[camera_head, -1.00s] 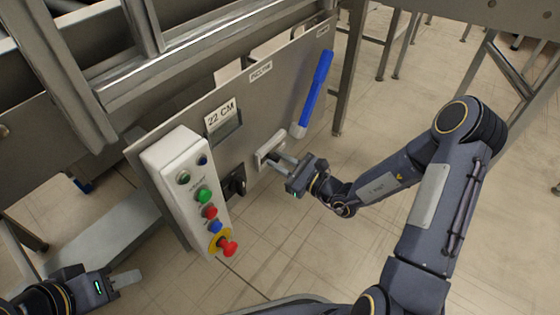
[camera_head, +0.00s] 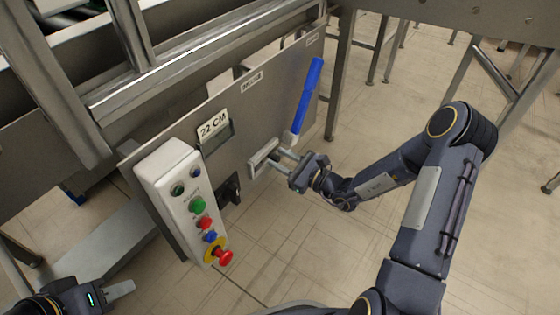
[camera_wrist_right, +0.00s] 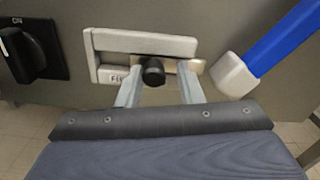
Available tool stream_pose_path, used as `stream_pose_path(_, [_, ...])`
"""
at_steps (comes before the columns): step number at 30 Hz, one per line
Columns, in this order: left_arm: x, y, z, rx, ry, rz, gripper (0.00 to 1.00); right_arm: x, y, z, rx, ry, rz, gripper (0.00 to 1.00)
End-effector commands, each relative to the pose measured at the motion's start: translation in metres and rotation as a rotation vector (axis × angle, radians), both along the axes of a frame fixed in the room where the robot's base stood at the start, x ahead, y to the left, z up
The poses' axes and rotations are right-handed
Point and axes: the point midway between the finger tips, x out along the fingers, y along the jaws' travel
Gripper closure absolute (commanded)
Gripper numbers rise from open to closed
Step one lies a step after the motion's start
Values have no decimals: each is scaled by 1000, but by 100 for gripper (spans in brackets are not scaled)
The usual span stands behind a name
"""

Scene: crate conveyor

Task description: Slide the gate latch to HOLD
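The gate latch is a pale metal bracket (camera_head: 263,157) on the grey panel. In the right wrist view, the latch bracket (camera_wrist_right: 140,42) has a black round knob (camera_wrist_right: 153,72) in its slot, right of a partly hidden label starting "FI" (camera_wrist_right: 113,77). My right gripper (camera_head: 281,161) is in front of the latch. In the right wrist view its fingers (camera_wrist_right: 160,87) are apart, one on each side of the knob with visible gaps; contact is not evident. My left gripper (camera_head: 120,289) is at the lower left, away from the panel; its finger gap is not clear.
A blue handle with a white end (camera_head: 307,95) is right of the latch. A black rotary switch (camera_head: 230,190) and a white button box (camera_head: 185,195) with a red stop button are left of it. A "22 CM" display (camera_head: 214,128) is above. Open floor lies below.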

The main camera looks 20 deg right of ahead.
Motion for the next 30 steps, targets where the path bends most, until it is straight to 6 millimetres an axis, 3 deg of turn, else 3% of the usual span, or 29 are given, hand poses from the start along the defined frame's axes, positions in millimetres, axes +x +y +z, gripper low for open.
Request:
stream_pose_path(11, [0, 0, 1, 0, 0, 0, 64, -3, 0, 0, 1, 3, 4, 57])
stream_pose_path(24, [0, 0, 22, 0, 0, 0, 64, -53, -41, 1, -1, 3, -1, 57])
stream_pose_path(30, [0, 0, 24, 0, 0, 0, 64, -63, -48, 0, 0, 2, 1, 57])
